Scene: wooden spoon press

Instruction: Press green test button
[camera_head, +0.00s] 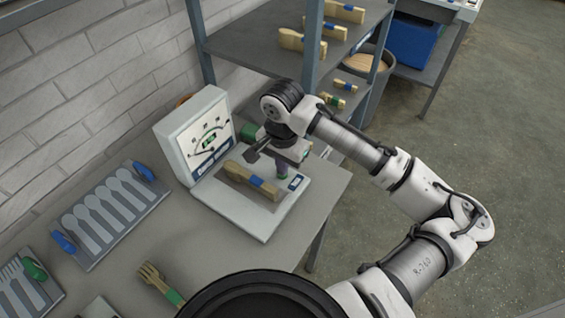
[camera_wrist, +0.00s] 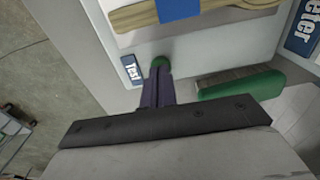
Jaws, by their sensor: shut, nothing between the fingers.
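The meter (camera_head: 203,135) stands on the table with a dial and a flat white base (camera_head: 240,211). In the wrist view, the green test button (camera_wrist: 160,62) shows at the tip of my gripper (camera_wrist: 158,78), beside the blue "Test" label (camera_wrist: 130,70). My closed fingers hide part of the button; I cannot tell whether they touch it. In the head view, my gripper (camera_head: 283,174) points down over the base's right part, near the label (camera_head: 295,182), and the button is hidden. The gripper is shut and empty.
A wooden utensil with a blue band (camera_head: 252,180) lies on the base, left of my gripper. A green handle (camera_wrist: 240,85) is close beside my fingers. Shelves (camera_head: 290,40) with wooden utensils rise behind. A tray of spoon shapes (camera_head: 108,212) lies left.

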